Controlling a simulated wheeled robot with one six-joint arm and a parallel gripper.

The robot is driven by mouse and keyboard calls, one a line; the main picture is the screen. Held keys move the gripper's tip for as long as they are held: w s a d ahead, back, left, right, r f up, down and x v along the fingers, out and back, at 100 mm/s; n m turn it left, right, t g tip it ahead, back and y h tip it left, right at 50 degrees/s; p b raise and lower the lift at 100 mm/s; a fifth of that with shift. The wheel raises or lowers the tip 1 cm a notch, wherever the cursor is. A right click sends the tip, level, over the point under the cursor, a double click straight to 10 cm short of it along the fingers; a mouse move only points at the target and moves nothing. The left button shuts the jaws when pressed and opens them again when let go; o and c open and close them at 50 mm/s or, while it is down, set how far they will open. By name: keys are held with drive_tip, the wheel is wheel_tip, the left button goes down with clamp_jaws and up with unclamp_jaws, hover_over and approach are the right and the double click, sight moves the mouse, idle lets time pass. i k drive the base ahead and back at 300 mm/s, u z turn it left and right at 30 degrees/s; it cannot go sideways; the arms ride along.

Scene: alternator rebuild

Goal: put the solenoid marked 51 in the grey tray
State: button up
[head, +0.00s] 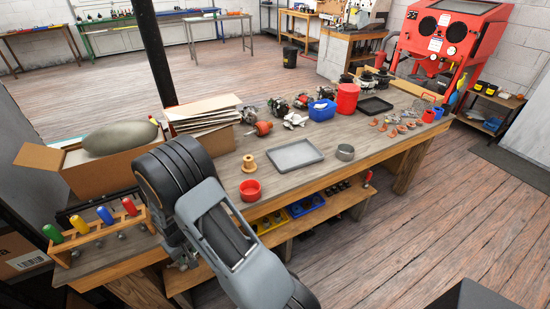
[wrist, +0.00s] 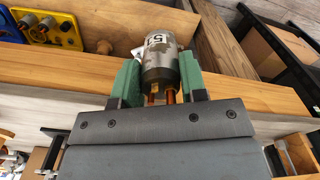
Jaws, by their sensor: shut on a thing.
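My gripper (wrist: 160,78) is shut on a metal solenoid (wrist: 161,62) in the wrist view, with green pads on both sides of it. The solenoid is a silver, worn cylinder with copper-coloured studs pointing towards the gripper's body. Its white label shows a dark "5" and part of another digit, turned partly away. In the head view my arm hides the gripper's jaws and the solenoid. The grey tray (head: 278,163) lies flat and empty on the workbench, to the right of my arm and apart from it.
A black tray (head: 374,106) lies farther back. A cardboard box (head: 112,174) and screwdriver rack (head: 97,232) are at left. Blue and yellow bins sit on the lower shelf.

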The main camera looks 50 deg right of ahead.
sight(307, 152)
drive_tip(key=u, duration=0.95)
drive_tip(key=k, duration=1.2)
drive_tip(key=z, duration=1.85)
